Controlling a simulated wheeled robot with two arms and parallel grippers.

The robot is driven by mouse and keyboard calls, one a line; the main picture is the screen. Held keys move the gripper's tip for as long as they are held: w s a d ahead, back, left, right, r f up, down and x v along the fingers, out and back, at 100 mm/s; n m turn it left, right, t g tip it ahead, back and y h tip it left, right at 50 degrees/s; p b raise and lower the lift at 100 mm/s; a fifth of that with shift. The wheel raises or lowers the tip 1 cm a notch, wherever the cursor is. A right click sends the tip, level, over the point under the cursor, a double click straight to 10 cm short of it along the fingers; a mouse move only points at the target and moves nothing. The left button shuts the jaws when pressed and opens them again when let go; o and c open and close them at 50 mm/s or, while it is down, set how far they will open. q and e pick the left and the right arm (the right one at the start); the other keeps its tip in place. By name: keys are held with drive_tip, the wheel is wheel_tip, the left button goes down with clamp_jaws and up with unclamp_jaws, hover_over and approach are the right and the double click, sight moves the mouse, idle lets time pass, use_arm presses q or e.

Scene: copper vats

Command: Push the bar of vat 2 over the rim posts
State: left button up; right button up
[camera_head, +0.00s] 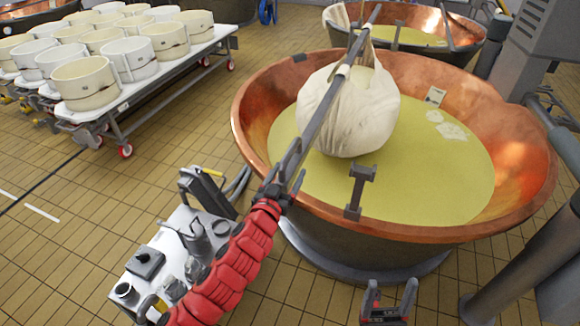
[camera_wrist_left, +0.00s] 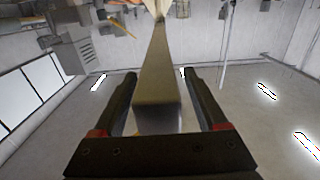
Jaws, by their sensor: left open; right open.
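A copper vat (camera_head: 525,165) with yellow-green liquid fills the middle and right of the head view. A grey bar (camera_head: 322,118) runs diagonally across it from the near left to the far rim. A white cloth bundle (camera_head: 350,110) hangs from the bar over the liquid. A dark forked post (camera_head: 359,190) stands on the near rim, right of the bar's near end and apart from it. My left gripper (camera_head: 284,182) is at that near end; its open fingers (camera_wrist_left: 160,100) flank the bar (camera_wrist_left: 158,85), with gaps visible on both sides. My right gripper (camera_head: 391,297) is open and empty, low in front of the vat.
Another copper vat (camera_head: 468,20) stands behind. A trolley (camera_head: 90,112) with several white round moulds is at the upper left. A dark pipe (camera_head: 515,265) and machinery (camera_head: 545,45) stand at the right.

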use_arm(q)
drive_tip(key=shift+w+d, duration=0.3)
drive_tip(key=shift+w, duration=0.35)
clamp_jaws()
idle(1.1)
